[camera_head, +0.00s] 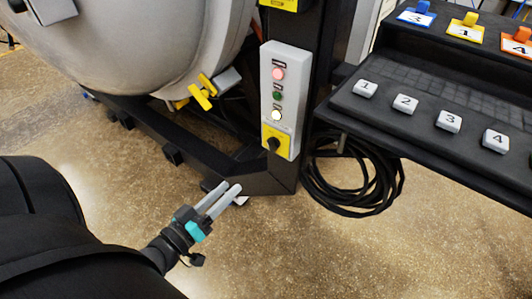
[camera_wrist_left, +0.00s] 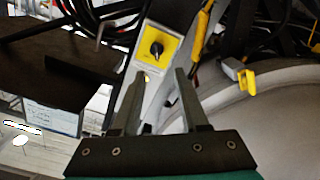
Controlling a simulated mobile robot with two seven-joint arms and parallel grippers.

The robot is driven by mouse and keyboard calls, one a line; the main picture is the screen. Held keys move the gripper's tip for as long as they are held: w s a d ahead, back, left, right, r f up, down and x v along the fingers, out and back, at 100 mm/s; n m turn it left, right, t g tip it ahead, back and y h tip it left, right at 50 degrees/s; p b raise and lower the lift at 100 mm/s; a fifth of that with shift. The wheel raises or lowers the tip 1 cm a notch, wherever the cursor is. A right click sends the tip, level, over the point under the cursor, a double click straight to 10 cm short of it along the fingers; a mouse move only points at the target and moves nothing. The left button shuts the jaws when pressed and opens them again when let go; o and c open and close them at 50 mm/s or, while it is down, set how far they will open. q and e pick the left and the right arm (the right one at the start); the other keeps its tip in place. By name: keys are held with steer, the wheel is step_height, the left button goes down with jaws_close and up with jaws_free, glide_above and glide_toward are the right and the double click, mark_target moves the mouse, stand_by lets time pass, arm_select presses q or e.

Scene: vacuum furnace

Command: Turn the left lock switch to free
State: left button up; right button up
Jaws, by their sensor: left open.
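The lock switch is a black knob (camera_head: 273,143) on a yellow plate at the bottom of a grey control box (camera_head: 287,100). In the left wrist view the same knob (camera_wrist_left: 156,48) sits on its yellow plate just beyond my fingertips. My left gripper (camera_head: 231,187) is open and empty, lower and to the left of the box in the head view. In the left wrist view its two fingers (camera_wrist_left: 160,74) are apart, with the knob between their lines and not touched. My right gripper is not in view.
The box has red, green and white buttons above the switch. A round furnace body (camera_head: 150,45) with a yellow handle (camera_head: 202,93) stands to the left. Coiled black cable (camera_head: 352,190) hangs at right, below a dark console (camera_head: 440,100) with numbered buttons.

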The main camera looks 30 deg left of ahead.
arm_select(q)
steer(key=r, duration=0.1)
steer(key=b, duration=0.5)
glide_toward(269, 146)
steer(key=w, duration=0.6)
steer(key=shift+w+d+f, duration=0.2)
steer(key=shift+w+f, duration=0.1)
steer(key=shift+w, duration=0.9)
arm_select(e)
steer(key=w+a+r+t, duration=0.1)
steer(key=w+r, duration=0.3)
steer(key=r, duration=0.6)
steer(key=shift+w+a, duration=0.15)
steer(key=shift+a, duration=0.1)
arm_select(q)
jaws_close()
